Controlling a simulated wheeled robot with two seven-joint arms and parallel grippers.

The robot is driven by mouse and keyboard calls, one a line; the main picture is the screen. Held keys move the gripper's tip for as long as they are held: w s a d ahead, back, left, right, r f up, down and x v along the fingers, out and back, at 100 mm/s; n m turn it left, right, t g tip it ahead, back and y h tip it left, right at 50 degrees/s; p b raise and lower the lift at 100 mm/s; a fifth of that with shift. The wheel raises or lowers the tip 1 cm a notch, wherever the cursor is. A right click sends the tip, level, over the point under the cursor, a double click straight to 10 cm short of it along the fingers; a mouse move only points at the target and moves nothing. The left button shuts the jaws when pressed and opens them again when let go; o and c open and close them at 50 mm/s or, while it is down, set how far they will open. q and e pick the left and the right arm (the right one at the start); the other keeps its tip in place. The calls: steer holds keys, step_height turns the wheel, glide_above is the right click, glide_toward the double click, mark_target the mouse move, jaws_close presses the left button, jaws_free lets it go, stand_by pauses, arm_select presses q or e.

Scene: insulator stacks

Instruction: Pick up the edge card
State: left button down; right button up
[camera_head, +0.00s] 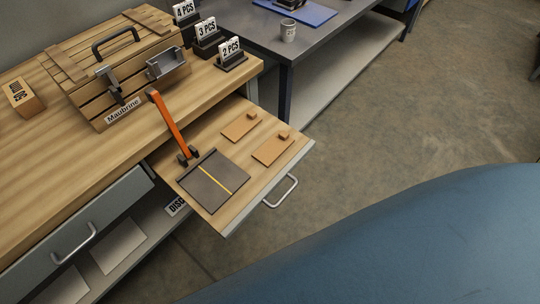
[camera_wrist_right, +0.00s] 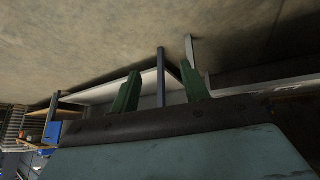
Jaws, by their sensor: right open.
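Two flat tan cards, each with a small block on it, lie in the open drawer (camera_head: 225,217) in the head view: one upper left (camera_head: 238,128), one lower right (camera_head: 268,153). I cannot tell whether either is the edge card. Beside them is a dark flat board with a yellow stripe (camera_head: 214,181) and a raised orange arm (camera_head: 168,122). My right gripper (camera_wrist_right: 160,90) shows only in the right wrist view. Its two green fingers are apart with nothing between them. My left gripper is in neither view.
A grey table (camera_head: 310,45) behind holds a cup (camera_head: 288,31). The floor (camera_head: 400,120) right of the drawer is clear.

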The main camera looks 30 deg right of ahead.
steer(key=w+d+r+t+b, duration=0.4)
steer(key=w+r, duration=0.3)
steer(key=w, duration=0.2)
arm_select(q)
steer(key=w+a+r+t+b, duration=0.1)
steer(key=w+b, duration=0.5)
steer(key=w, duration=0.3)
arm_select(e)
steer(key=n+t+y+b, duration=0.2)
steer(key=n+t+y, duration=0.2)
steer(key=y, duration=0.3)
glide_toward(286, 135)
steer(key=shift+t, duration=0.3)
steer(key=b+x, duration=0.2)
steer(key=x, duration=0.3)
steer(key=shift+a, duration=0.15)
steer(key=shift+f+b+x, duration=0.15)
steer(key=shift+b+x, duration=0.45)
steer(key=shift+x, duration=0.55)
steer(key=shift+f+b+x, duration=0.15)
steer(key=shift+b+x, duration=0.45)
steer(key=shift+x, duration=0.55)
steer(key=shift+w, duration=0.45)
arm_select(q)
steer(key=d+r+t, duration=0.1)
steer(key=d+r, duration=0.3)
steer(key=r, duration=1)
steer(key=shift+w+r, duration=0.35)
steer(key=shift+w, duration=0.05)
